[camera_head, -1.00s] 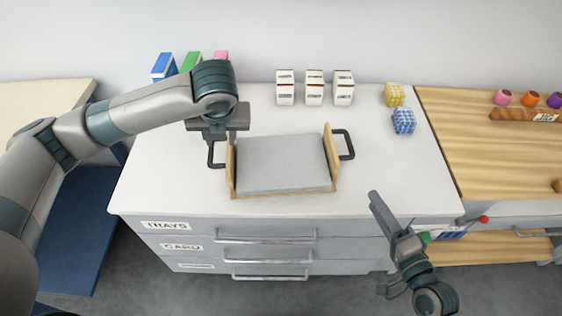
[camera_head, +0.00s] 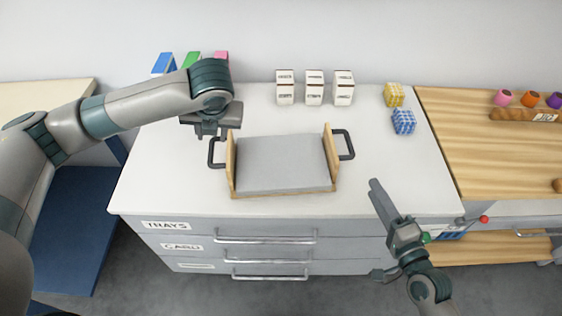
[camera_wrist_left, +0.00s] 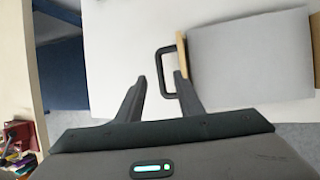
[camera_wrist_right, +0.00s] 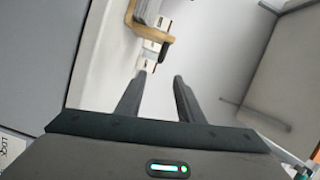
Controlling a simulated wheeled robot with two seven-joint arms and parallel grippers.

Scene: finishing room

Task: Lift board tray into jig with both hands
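The board tray (camera_head: 233,185), with wooden end walls and a grey board (camera_head: 283,163) in it, sits flat on the white counter. Its dark left handle (camera_head: 211,156) is close to my left gripper (camera_head: 210,134). In the left wrist view my left gripper (camera_wrist_left: 160,77) is open and empty, the handle (camera_wrist_left: 158,71) just ahead of the fingers, nearer the right one. The right handle (camera_head: 348,145) is free. My right gripper (camera_head: 376,184) is below and right of it, near the counter's front edge. The right wrist view shows its fingers (camera_wrist_right: 160,77) open and empty. I cannot clearly identify the jig.
White boxes (camera_head: 314,88) stand at the counter's back, with yellow (camera_head: 394,95) and blue (camera_head: 403,121) checked blocks to their right. A wooden bench (camera_head: 480,150) adjoins at right, holding coloured cups (camera_head: 529,99). Counter between tray and boxes is clear.

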